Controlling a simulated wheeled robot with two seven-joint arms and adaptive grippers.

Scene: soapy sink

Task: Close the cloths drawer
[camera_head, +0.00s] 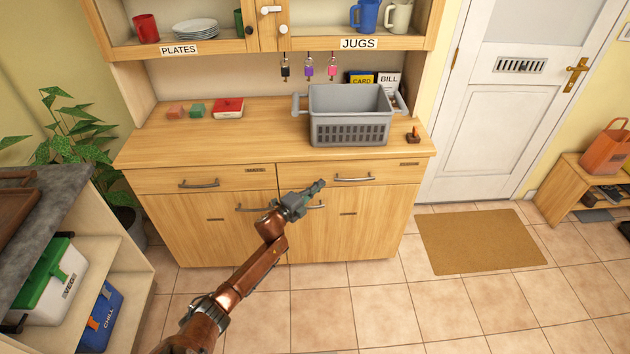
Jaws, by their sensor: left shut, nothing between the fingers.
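The wooden dresser has two drawers side by side under its worktop. The left drawer (225,180) and the right drawer (390,174) each have a bar handle and a small label too small to read, so I cannot tell which is the cloths drawer. Both fronts look flush or nearly flush with the dresser. My left gripper (317,187) is shut and empty. It appears in front of the right drawer's lower left part, left of that drawer's handle (354,178); I cannot tell whether it touches. My arm hides part of the cupboard doors below. My right gripper is not in view.
A grey crate (350,133) stands on the worktop (240,142) above the right drawer. A shelf unit with a grey top (62,188) stands at the left. The tiled floor (370,300) is clear, with a brown doormat (480,241) at the right.

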